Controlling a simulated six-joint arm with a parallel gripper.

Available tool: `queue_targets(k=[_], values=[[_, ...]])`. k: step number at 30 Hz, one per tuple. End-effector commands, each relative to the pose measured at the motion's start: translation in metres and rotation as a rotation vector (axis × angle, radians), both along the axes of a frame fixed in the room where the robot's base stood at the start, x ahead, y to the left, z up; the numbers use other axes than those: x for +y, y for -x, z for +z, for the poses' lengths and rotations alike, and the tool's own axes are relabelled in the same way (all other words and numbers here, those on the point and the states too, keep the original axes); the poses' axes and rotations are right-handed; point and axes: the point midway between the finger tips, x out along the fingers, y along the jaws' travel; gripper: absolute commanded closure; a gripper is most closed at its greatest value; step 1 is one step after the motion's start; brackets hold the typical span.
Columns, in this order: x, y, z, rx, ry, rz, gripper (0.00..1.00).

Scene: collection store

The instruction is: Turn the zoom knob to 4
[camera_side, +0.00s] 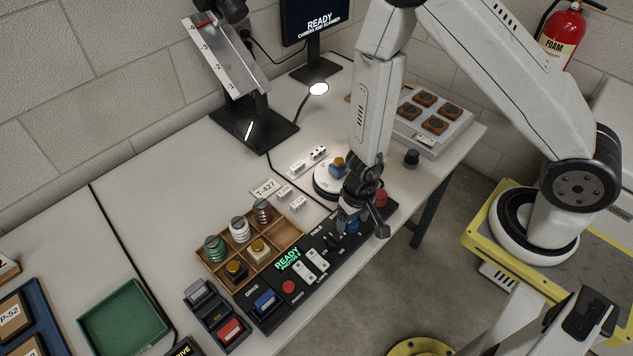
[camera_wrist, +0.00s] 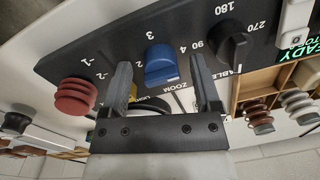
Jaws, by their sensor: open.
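The zoom knob (camera_wrist: 161,63) is blue and sits on the black control panel (camera_wrist: 200,25), near the printed word ZOOM. In the wrist view the numbers 3 and 4 are printed beside it. Its exact pointing direction is unclear. My gripper (camera_wrist: 161,58) is open, with one finger on each side of the blue knob in the picture. No contact shows, and I cannot tell how deep the fingers reach. In the side view the blue knob (camera_side: 352,227) is partly hidden by my gripper (camera_side: 358,212), which is above the panel's right part.
A black table knob (camera_wrist: 232,41) marked 90, 180 and 270 and a red mushroom-shaped control (camera_wrist: 75,97) flank the blue knob. A wooden tray (camera_side: 262,262) with spools, a round white stand (camera_side: 325,178) and a green tray (camera_side: 126,322) are nearby.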

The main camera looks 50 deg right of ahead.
Motion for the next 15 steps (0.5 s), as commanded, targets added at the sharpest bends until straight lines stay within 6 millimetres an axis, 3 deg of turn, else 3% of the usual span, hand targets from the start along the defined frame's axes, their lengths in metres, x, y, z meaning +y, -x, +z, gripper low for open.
queue_targets(k=[15], values=[[0.0005, 0.0000, -0.0002, 0.000, -0.001, 0.109, 0.20]])
